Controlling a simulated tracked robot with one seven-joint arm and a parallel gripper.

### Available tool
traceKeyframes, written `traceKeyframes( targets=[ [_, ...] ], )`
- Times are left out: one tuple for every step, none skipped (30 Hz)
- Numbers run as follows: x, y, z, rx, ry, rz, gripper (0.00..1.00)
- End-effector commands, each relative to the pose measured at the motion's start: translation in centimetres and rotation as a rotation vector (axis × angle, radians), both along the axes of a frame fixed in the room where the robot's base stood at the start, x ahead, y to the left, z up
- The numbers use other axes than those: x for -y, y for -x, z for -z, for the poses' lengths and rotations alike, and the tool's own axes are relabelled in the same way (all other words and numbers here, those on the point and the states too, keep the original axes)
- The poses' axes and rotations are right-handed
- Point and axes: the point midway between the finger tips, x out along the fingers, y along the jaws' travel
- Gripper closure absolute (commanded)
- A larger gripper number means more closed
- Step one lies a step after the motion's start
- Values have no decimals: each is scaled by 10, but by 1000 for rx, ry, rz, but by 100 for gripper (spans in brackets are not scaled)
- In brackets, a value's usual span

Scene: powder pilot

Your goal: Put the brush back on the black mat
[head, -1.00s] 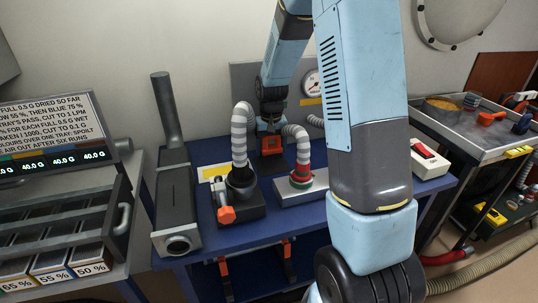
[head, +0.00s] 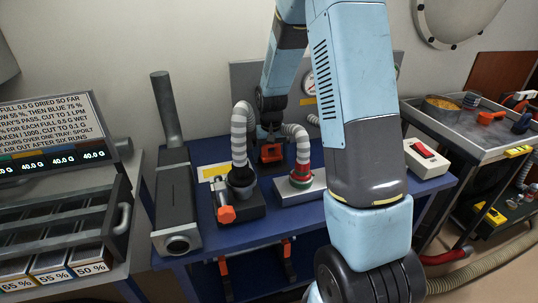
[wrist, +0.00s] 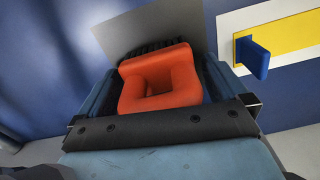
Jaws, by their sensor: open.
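An orange loop-shaped handle (wrist: 162,78), with dark ridged material like bristles behind it, fills the middle of the wrist view. I take it for the brush, but cannot be sure. In the head view an orange piece (head: 271,153) shows under my gripper (head: 270,132), low over the blue bench behind the hoses. My gripper is open, its dark inner sides on both sides of the orange loop. Whether they touch it is hidden. I cannot clearly make out the black mat.
Ribbed hoses (head: 243,135) rise in front of my gripper. A white switch box (head: 428,158) is at the bench's right. A grey tray (head: 465,132) with orange tools stands further right. A blue peg (wrist: 252,57) on a yellow-white label is beside the gripper.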

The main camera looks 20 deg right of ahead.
Motion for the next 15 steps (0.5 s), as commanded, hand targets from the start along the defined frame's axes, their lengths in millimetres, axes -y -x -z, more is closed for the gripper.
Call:
traceKeyframes(
  targets=[
    [0, 0, 0, 0, 0, 0, 0],
    [0, 0, -1, 0, 0, 0, 0],
    [0, 0, -2, 1, 0, 0, 0],
    [0, 0, -4, 1, 0, 0, 0],
    [0, 0, -6, 2, 0, 0, 0],
    [0, -1, -10, 2, 0, 0, 0],
    [0, -1, -14, 3, 0, -1, 0],
    [0, -1, -18, 4, 1, -1, 0],
    [0, -1, -25, 4, 1, -1, 0],
    [0, 0, -30, 3, 0, -1, 0],
    [0, 0, -36, 5, 0, -1, 0],
    [0, -1, -44, 4, 0, -1, 0],
    [0, -1, -50, 5, 0, -1, 0],
    [0, -1, -56, 5, 0, -1, 0],
    [0, -1, -64, 5, 0, -1, 0]
  ],
)
